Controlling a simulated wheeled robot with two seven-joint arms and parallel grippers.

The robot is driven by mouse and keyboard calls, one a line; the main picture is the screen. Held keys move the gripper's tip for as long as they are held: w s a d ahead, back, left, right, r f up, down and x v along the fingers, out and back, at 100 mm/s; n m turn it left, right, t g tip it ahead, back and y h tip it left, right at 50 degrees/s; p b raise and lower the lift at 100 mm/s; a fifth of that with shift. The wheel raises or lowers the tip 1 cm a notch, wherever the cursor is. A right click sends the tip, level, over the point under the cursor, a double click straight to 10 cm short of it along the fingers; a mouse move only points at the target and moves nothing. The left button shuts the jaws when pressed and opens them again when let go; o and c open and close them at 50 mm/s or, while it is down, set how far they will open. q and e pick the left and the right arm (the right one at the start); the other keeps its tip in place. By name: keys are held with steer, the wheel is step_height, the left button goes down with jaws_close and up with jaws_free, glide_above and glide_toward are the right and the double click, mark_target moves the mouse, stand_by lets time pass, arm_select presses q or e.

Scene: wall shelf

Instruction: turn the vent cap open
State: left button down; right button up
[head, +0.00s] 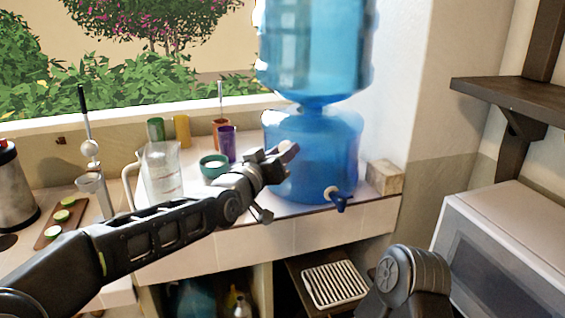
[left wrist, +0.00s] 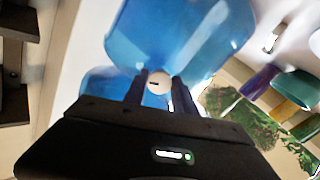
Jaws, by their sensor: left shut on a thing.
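The vent cap (left wrist: 158,82) is a small, round, white cap with a dark slot, on the side of the blue water dispenser (head: 318,165). In the left wrist view it sits between the two dark fingertips of my left gripper (left wrist: 159,90). In the head view my left gripper (head: 287,153) reaches the dispenser's left side and is shut on the cap, largely hiding it. The dispenser's dark blue tap (head: 339,199) is at its lower front. My right gripper is not in view; only part of my right arm shows at the lower right.
A green bowl (head: 213,165), a purple cup (head: 226,144) and a clear measuring jug (head: 161,173) stand left of the dispenser, close to my left arm. A small block (head: 384,177) is to its right. A white microwave-like box (head: 505,250) is at the far right.

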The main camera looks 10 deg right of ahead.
arm_select(q)
steer(key=n+b, duration=0.6)
steer(key=n, duration=1.1)
steer(key=shift+r+n, duration=0.1)
steer(key=shift+n, duration=0.3)
steer(key=c, duration=1)
jaws_free()
steer(key=shift+s+a, duration=0.1)
steer(key=b+v, duration=0.4)
steer(key=v, duration=0.3)
steer(key=shift+s+a, duration=0.15)
steer(key=shift+s, duration=0.05)
